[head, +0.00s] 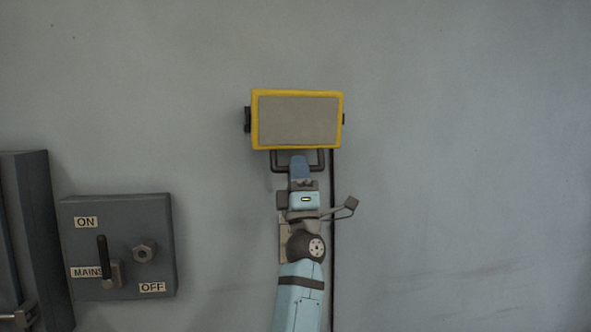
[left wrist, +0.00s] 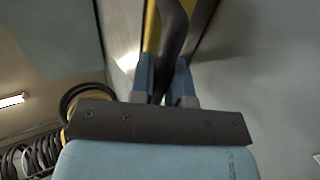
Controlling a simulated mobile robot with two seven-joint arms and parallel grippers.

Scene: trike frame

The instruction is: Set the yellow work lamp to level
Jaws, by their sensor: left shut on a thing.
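The yellow work lamp (head: 297,93) is mounted on the grey wall, with a yellow frame around a flat grey face that is turned toward me. Its top edge slopes very slightly down to the right in the head view. A dark handle (head: 274,163) hangs below its lower edge. My left gripper (head: 299,168) comes up from below and is shut on the handle. In the left wrist view the blue fingers (left wrist: 165,80) close on the dark handle bar (left wrist: 173,30), with yellow lamp parts beside it. The fingers hide the handle's middle. My right gripper is not in view.
A grey mains switch box (head: 120,210) with ON and OFF labels and a lever is on the wall at lower left. A darker cabinet (head: 35,230) stands beside it. A thin dark cable (head: 333,240) runs down from the lamp. The wall at right is clear.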

